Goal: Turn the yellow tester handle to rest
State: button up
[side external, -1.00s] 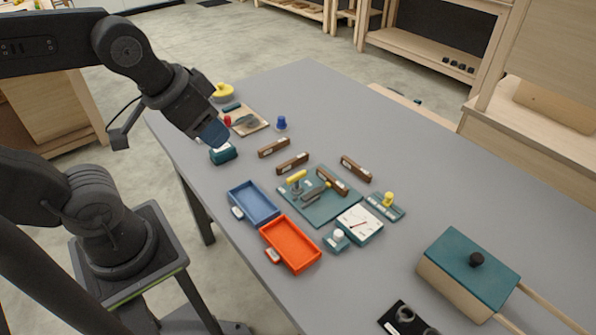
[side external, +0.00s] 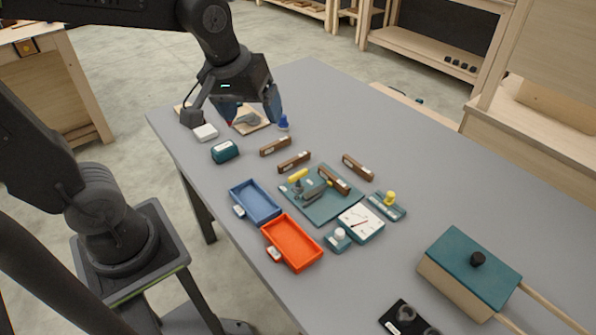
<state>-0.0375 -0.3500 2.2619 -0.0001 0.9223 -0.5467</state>
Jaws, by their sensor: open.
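A yellow handle (side external: 298,175) sits on a teal tester plate (side external: 322,212) near the middle of the table. A brown bar (side external: 334,180) with a pale label and a dark grey lever part lie on the same plate. A white dial (side external: 361,223) with a red needle stands at the plate's near right corner. A second yellow knob (side external: 390,198) stands upright on a small teal base to the right. My gripper (side external: 250,112) is open and empty, pointing down above the far left of the table, well apart from the yellow handle.
Blue (side external: 257,202) and orange (side external: 292,243) trays lie left of the plate. Loose brown bars (side external: 294,162) lie behind it. A teal-lidded box (side external: 470,268) stands at right. A wooden board (side external: 250,121) and a blue peg (side external: 283,122) are near my gripper. The table's far right is clear.

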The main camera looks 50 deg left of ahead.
jog(key=shift+o, duration=0.5)
jog(key=w+a+f+n+g, duration=0.1)
jog(key=w+f+n+g, duration=0.1)
jog(key=w+f+n, duration=0.3)
jog(key=w+n, duration=0.1)
jog(key=w, duration=0.2)
jog(key=shift+a+n, duration=0.3)
jog(key=shift+a, duration=0.05)
jog(key=n+g, duration=0.2)
jog(key=n, duration=0.2)
send_over(298, 174)
notch_tip(298, 174, down, 5)
jog(key=shift+n, duration=0.3)
notch_tip(298, 174, down, 14)
jog(key=shift+a+f, duration=0.1)
jog(key=shift+c, duration=0.4)
jog(key=c, duration=0.8)
jog(key=shift+c, duration=0.2)
